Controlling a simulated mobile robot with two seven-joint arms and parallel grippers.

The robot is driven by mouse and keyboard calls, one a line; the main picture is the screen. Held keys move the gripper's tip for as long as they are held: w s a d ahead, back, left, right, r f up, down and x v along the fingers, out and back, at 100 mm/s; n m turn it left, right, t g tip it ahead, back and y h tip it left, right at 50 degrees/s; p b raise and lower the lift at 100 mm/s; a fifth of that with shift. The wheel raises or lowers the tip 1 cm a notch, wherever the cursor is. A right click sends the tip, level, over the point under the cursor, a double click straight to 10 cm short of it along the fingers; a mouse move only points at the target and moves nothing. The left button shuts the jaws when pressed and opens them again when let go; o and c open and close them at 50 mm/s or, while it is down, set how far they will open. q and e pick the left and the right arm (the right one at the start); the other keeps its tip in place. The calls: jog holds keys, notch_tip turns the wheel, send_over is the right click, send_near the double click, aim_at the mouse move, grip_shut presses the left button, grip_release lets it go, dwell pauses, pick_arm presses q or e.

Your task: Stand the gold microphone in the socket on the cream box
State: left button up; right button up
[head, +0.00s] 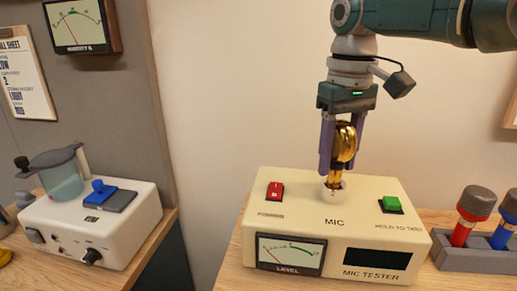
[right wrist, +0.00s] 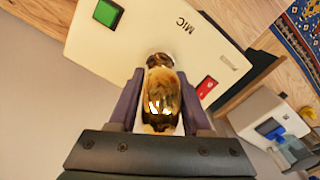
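The gold microphone (head: 345,143) is upright between the fingers of my right gripper (head: 336,168), above the middle of the cream box (head: 300,206). In the right wrist view the microphone (right wrist: 160,97) lies between both fingers. Its narrow lower end reaches down to the pale socket (head: 334,193) on the box top; I cannot tell how deep it sits in it. The box is marked MIC TESTER and has a red switch (head: 275,191), a green button (head: 391,204), a level meter (head: 291,254) and a dark display (head: 377,259). My left gripper is not in view.
A white device (head: 95,226) with a blue switch and a clear cup stands on a separate surface at left, across a gap.

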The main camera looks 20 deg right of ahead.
aim_at(344, 120)
jog(key=o, duration=0.3)
notch_tip(344, 120, up, 10)
jog(key=shift+f, duration=0.1)
dwell(0.5)
jog(key=shift+s, duration=0.1)
